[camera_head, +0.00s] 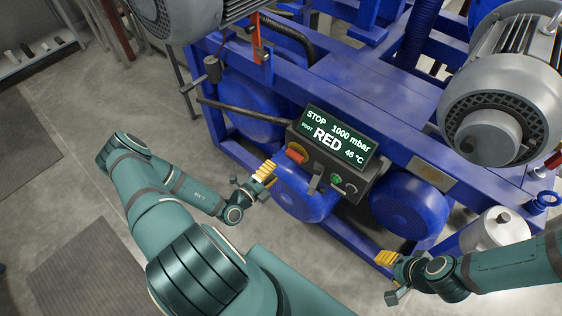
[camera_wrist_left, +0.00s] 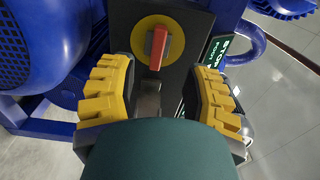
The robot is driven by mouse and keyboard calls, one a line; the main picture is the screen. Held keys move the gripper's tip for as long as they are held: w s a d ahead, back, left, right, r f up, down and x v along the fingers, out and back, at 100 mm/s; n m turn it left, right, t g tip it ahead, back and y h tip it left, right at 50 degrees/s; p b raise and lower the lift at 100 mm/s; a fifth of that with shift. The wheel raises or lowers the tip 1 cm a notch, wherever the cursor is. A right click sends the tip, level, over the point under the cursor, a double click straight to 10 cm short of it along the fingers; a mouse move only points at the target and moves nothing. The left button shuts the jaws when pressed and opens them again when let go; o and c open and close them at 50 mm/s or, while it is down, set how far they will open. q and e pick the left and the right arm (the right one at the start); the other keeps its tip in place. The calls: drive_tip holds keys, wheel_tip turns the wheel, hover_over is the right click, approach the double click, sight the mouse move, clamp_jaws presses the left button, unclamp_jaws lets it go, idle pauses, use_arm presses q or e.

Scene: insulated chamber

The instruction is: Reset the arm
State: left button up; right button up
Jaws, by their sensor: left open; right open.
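My left gripper (camera_head: 264,172) is in front of the control box, a little to its left in the head view. In the left wrist view the left gripper (camera_wrist_left: 160,92) has its yellow fingers wide apart with nothing between them. The red rotary switch handle (camera_wrist_left: 158,47) on a yellow disc lies beyond the fingertips, apart from them. The same red switch (camera_head: 295,154) shows on the control box (camera_head: 345,183) in the head view. My right gripper (camera_head: 387,258) is open and empty at lower right, near the blue frame's lower rail.
The display (camera_head: 338,138) reads STOP, 1000 mbar, FOOT RED, 45 °C. A blue pump frame (camera_head: 350,75) with motors (camera_head: 505,90) fills the back and right. A white canister (camera_head: 497,228) stands by my right arm.

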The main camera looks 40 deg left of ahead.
use_arm(q)
drive_tip(key=shift+s+a, duration=0.1)
drive_tip(key=shift+s, duration=0.85)
drive_tip(key=s+d+r+m+g+h, duration=0.2)
drive_tip(key=d+m+g+h, duration=0.35)
drive_tip(key=d+m, duration=0.4)
drive_tip(key=s+d+r+m+g+h, duration=0.1)
drive_tip(key=s+d+m+g+h, duration=0.1)
drive_tip(key=d+m+g+h, duration=0.6)
drive_tip(key=s+d+f+m+g+y, duration=0.2)
drive_tip(key=s+d+m+g+y, duration=0.6)
drive_tip(key=m, duration=1)
drive_tip(key=w+r+m+t+y, duration=0.3)
drive_tip(key=w+r+m+t, duration=0.1)
drive_tip(key=m, duration=1.2)
drive_tip(key=shift+w+a+r+t, duration=0.2)
drive_tip(key=shift+w+a+t, duration=0.3)
drive_tip(key=shift+w, duration=0.45)
